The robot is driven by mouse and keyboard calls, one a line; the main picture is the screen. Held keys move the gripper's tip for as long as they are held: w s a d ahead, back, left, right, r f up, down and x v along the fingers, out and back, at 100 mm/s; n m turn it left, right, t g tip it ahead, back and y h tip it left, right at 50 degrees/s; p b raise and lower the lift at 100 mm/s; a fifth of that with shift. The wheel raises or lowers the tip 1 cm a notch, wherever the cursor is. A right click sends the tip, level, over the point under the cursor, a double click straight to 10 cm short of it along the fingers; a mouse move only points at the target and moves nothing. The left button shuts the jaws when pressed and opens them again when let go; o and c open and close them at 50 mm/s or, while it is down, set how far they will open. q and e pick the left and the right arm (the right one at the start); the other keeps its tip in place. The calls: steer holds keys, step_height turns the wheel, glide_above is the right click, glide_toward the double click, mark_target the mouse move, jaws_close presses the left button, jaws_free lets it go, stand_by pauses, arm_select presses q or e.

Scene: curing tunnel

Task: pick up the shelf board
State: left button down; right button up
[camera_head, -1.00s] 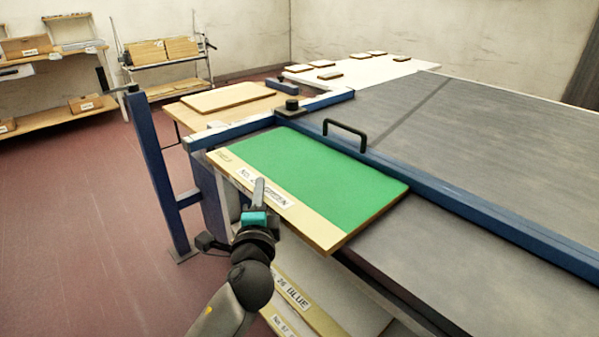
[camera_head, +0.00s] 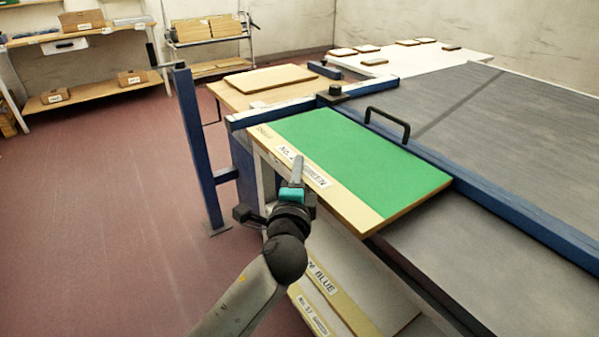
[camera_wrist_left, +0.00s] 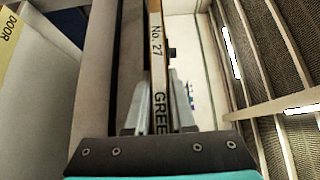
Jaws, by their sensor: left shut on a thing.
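The shelf board (camera_head: 360,160) has a green face and a bare tan strip along its near edge. The strip has small lettering at its far left corner and a "No. 27 GREEN" label. The board lies flat at the tunnel's mouth, its near edge overhanging. My left gripper (camera_head: 296,172) is shut on that near edge, beside the label. In the left wrist view the board's edge (camera_wrist_left: 156,40) runs between the two fingers, the label partly cut off by the gripper body. The lower finger is hidden in the head view. My right gripper is not in view.
A blue frame rail (camera_head: 500,213) and a black handle (camera_head: 388,122) stand just behind the board. A blue post (camera_head: 196,150) is to its left. Below are more labelled boards (camera_head: 330,300). A wooden table (camera_head: 245,97) stands behind; open red floor (camera_head: 100,220) lies left.

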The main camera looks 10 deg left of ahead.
arm_select(q)
steer(key=shift+r+p, duration=0.95)
steer(key=shift+r, duration=1.25)
step_height(320, 180, up, 4)
steer(key=shift+r+p, duration=0.1)
steer(key=shift+p, duration=0.85)
steer(key=shift+r, duration=0.3)
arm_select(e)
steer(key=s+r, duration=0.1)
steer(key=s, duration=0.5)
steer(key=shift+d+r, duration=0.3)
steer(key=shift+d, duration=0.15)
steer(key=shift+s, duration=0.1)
